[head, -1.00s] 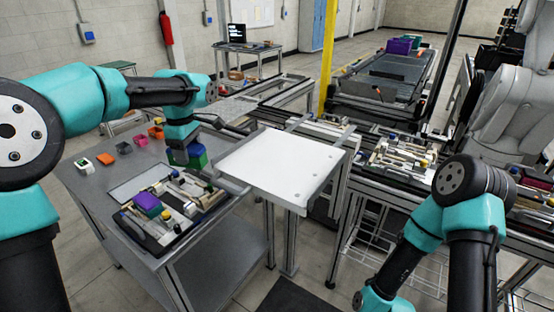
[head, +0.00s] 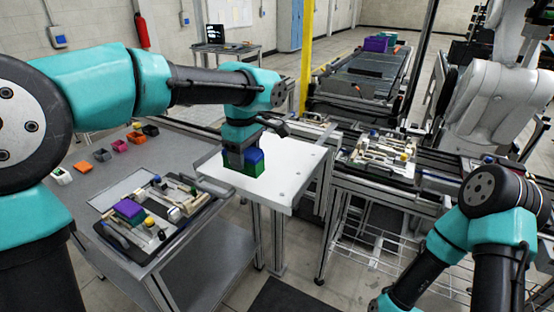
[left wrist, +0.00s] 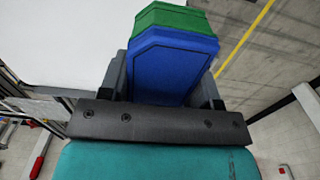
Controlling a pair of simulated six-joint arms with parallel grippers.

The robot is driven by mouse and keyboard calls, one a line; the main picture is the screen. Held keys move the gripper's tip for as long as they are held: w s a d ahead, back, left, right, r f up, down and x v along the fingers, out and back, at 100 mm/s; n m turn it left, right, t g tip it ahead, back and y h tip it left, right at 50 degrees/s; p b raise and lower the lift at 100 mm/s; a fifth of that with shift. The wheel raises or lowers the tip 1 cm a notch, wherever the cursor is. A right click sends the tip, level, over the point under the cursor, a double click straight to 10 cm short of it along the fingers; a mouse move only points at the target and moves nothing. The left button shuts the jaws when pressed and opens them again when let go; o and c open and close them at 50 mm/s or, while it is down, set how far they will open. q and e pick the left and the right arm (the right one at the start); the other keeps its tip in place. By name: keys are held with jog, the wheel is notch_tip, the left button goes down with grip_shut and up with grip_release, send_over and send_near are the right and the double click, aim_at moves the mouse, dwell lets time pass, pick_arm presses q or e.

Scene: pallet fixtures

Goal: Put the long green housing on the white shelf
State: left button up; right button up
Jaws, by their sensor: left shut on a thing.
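The long green housing (head: 244,170) has a blue upper part (head: 254,156) and is upright over the white shelf (head: 295,165). My left gripper (head: 243,152) points down and is shut on the blue-topped piece. In the left wrist view the fingers flank the blue part (left wrist: 168,62), with the green part (left wrist: 172,17) beyond it. The white shelf fills the upper left there (left wrist: 60,40). I cannot tell whether the green base touches the shelf. My right gripper is out of view.
A grey table (head: 75,190) on the left holds a dark tray (head: 122,250) with a purple block (head: 129,210) and several parts. Small coloured boxes stand behind it. A second parts tray (head: 378,160) is right of the shelf. The shelf's right side is clear.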

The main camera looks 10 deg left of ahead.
pick_arm(q)
jog(key=shift+w+a, duration=0.1)
jog(key=w+a, duration=0.1)
jog(key=w, duration=0.4)
jog(key=w+a+f, duration=0.1)
jog(key=w+a, duration=0.1)
jog(key=w, duration=0.3)
jog(key=w+a, duration=0.1)
jog(key=w, duration=0.4)
jog(key=shift+a+f, duration=0.2)
jog(key=shift+a, duration=0.05)
jog(key=shift+f, duration=1.8)
jog(key=shift+f, duration=0.1)
jog(key=o, duration=1)
notch_tip(320, 180, up, 12)
jog(key=shift+r, duration=0.1)
